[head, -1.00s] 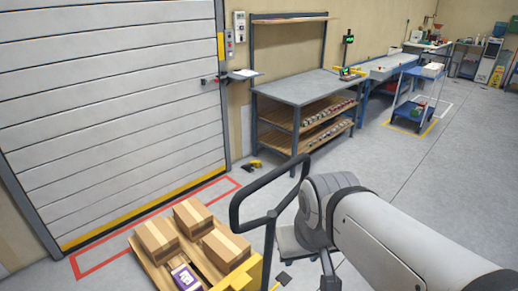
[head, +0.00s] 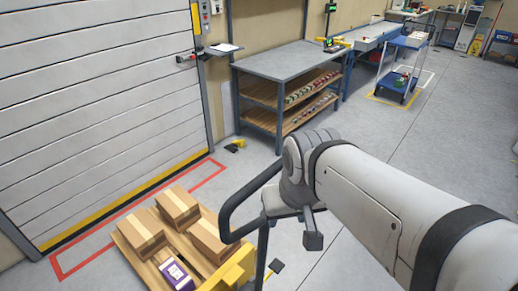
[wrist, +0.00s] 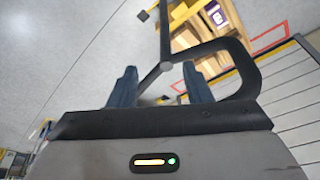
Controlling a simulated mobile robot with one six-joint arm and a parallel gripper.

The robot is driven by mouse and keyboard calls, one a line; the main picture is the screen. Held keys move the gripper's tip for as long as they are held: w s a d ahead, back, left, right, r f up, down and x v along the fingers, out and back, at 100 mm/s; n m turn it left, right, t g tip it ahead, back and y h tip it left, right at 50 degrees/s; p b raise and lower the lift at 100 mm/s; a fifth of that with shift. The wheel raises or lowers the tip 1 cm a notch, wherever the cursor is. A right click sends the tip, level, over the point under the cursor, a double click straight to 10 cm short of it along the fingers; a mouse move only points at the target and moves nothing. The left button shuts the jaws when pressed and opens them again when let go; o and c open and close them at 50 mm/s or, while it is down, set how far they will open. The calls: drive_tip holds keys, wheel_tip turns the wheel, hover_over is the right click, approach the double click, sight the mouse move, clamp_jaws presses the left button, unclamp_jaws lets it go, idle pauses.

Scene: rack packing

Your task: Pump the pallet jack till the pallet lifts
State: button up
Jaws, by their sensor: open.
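The pallet jack's dark loop handle (head: 226,222) stands at the lower middle of the head view, on a dark shaft; its yellow body (head: 234,271) shows below. The wooden pallet (head: 139,262) carries cardboard boxes (head: 177,207) and a purple-and-white pack (head: 177,275). Any gap under the pallet is hard to judge. In the wrist view my gripper (wrist: 160,87) is open, its two blue-grey fingers apart at the loop handle (wrist: 246,68). The handle's junction with the shaft appears between the fingertips. I cannot tell whether they touch it. In the head view my arm hides the fingers.
A red floor outline (head: 60,273) runs around the pallet by the white shutter door (head: 90,110). A grey workbench (head: 285,62) with shelves stands behind, and a blue trolley (head: 396,88) further right. A small yellow-and-black item (head: 236,145) lies by the bench. Floor at right is clear.

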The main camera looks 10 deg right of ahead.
sight(270, 170)
drive_tip(key=w+d+r+m+g+y+b, duration=0.1)
drive_tip(key=w+r+m+y+b, duration=0.1)
drive_tip(key=w+r+m, duration=0.75)
drive_tip(key=shift+m, duration=0.55)
drive_tip(key=x, duration=0.3)
drive_tip(key=w+x, duration=0.1)
drive_tip(key=x, duration=0.2)
drive_tip(key=w+p+x, duration=0.1)
drive_tip(key=x, duration=0.2)
drive_tip(key=shift+d+r, duration=0.2)
drive_tip(key=shift+d, duration=0.15)
drive_tip(key=shift+s, duration=0.1)
clamp_jaws()
